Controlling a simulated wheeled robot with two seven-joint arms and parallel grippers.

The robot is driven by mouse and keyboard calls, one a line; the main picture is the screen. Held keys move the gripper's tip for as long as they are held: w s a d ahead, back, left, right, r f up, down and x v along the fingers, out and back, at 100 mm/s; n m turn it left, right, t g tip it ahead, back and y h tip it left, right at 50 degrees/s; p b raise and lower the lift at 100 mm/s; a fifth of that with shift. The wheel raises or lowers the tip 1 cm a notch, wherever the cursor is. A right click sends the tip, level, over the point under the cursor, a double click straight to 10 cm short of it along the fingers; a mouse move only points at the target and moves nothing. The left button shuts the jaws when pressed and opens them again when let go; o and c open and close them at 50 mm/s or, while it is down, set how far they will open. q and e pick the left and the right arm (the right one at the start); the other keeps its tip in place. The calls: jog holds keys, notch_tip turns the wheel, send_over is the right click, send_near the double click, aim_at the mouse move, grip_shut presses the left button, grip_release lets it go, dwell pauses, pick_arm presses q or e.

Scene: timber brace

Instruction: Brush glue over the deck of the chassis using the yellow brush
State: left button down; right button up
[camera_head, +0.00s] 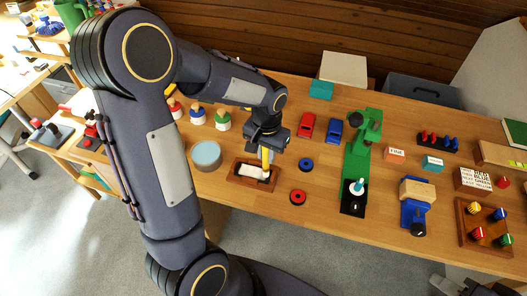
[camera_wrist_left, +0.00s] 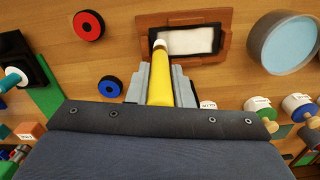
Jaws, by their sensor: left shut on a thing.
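The chassis (camera_head: 236,180) is a reddish-brown wooden frame lying on the table, with a dark deck inside it. A white patch, which looks like glue, covers much of the deck in the left wrist view, where the chassis frame (camera_wrist_left: 225,42) shows at the top. My left gripper (camera_head: 267,148) is shut on the yellow brush (camera_wrist_left: 183,82). The brush is tilted in the left wrist view, its pale tip (camera_wrist_left: 160,44) over one end of the deck; contact cannot be told. A grey mechanical part at the bottom right edge may be my right gripper (camera_head: 446,286); its jaws are unclear.
A round dish with a light blue inside (camera_head: 206,154) stands left of the chassis. A blue ring (camera_head: 306,164) and a red ring (camera_head: 298,197) lie to its right. Red and blue toy cars (camera_head: 306,126) and a long green piece (camera_head: 359,153) are farther right.

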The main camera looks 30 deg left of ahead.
pick_arm(q)
jog(key=shift+r+p, duration=2.45)
jog(key=shift+r, duration=0.6)
jog(key=shift+r+p, duration=1.25)
jog(key=shift+r, duration=0.25)
jog(key=shift+f, duration=0.25)
notch_tip(320, 180, down, 7)
jog(key=b, duration=0.6)
jog(key=shift+r, duration=0.2)
jog(key=shift+f+b, duration=0.8)
jog(key=shift+f, duration=0.25)
